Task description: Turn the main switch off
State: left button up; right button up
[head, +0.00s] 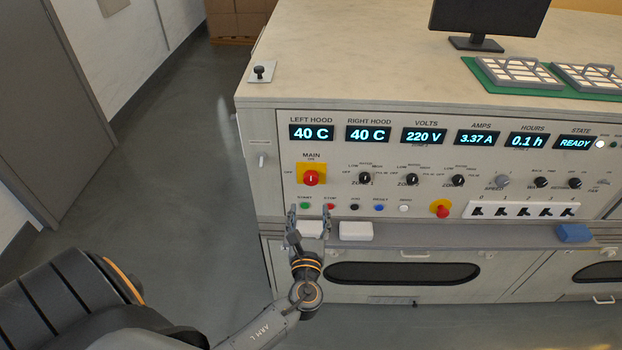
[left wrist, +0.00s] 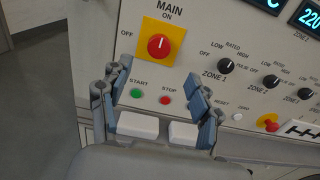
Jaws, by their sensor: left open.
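The main switch (head: 311,177) is a red knob on a yellow plate at the left of the panel, labelled MAIN, with OFF at its left and ON above. It also shows in the left wrist view (left wrist: 158,47), where its white mark stands about upright, toward ON. My left gripper (head: 310,213) is open and empty, below the switch and in front of the START and STOP buttons. In the left wrist view its two fingers (left wrist: 158,82) are spread apart, with the knob beyond and above them. My right gripper is not in view.
The green START button (left wrist: 137,93) and red STOP button (left wrist: 165,100) show between my fingers. Two white blocks (head: 356,231) lie on the ledge below. Zone knobs (head: 364,178) and a red emergency button (head: 442,211) are to the right. The floor at left is clear.

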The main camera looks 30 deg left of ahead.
aim_at(311, 180)
pick_arm(q)
jog(key=p+x, duration=0.1)
jog(key=x, duration=1)
jog(key=shift+w+a, duration=0.1)
jog(key=shift+w, duration=0.25)
jog(key=shift+c, duration=0.2)
jog(key=c, duration=1.1)
